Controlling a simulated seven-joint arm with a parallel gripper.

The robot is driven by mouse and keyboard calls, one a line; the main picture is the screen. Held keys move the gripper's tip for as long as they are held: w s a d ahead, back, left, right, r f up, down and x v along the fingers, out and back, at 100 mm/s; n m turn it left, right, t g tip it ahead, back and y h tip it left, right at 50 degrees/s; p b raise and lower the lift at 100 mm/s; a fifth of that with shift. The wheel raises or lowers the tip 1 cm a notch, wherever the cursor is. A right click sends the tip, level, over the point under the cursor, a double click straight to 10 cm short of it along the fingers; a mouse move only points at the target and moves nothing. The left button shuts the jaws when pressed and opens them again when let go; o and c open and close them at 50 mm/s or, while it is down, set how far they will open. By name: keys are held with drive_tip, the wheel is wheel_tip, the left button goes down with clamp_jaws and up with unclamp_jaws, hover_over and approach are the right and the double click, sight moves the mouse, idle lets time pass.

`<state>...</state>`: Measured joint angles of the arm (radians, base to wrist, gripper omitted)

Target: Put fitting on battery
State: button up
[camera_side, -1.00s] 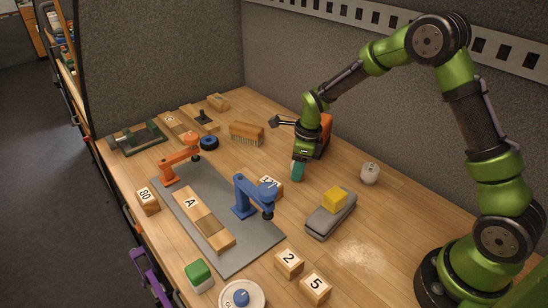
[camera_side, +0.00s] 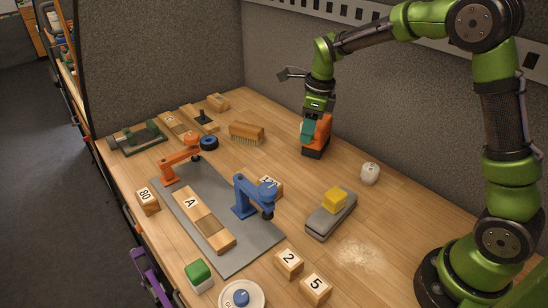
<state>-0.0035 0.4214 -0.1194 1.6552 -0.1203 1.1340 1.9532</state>
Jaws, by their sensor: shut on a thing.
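My gripper (camera_side: 311,118) points down and is shut on a small teal piece, which I take to be the fitting (camera_side: 307,129). The teal piece overlaps the upper left part of an orange block with a black base, which I take to be the battery (camera_side: 317,142). The battery stands on the wooden bench near the back wall. From this side view I cannot tell whether the fitting touches the battery or hangs just in front of or above it. The gripper and the fitting hide part of the battery's top.
A brush (camera_side: 247,133) lies left of the battery. A grey block with a yellow piece (camera_side: 334,200) and a small white object (camera_side: 370,173) lie nearer, to the right. Orange and blue clamps (camera_side: 253,198) stand on a grey mat (camera_side: 236,258). The bench just in front of the battery is clear.

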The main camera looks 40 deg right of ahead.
drive_tip(key=s+d+r+m, duration=0.3)
drive_tip(key=s+d+r, duration=0.1)
drive_tip(key=s+d, duration=0.4)
hover_over(319, 121)
drive_tip(key=shift+d+f+h, duration=0.1)
drive_tip(key=shift+f+h, duration=0.2)
drive_tip(key=shift+f, duration=0.6)
drive_tip(key=shift+w+f, duration=0.15)
drive_tip(key=shift+f, duration=1.6)
drive_tip(key=shift+f, duration=0.2)
drive_tip(key=o, duration=1.1)
drive_tip(key=shift+r, duration=0.15)
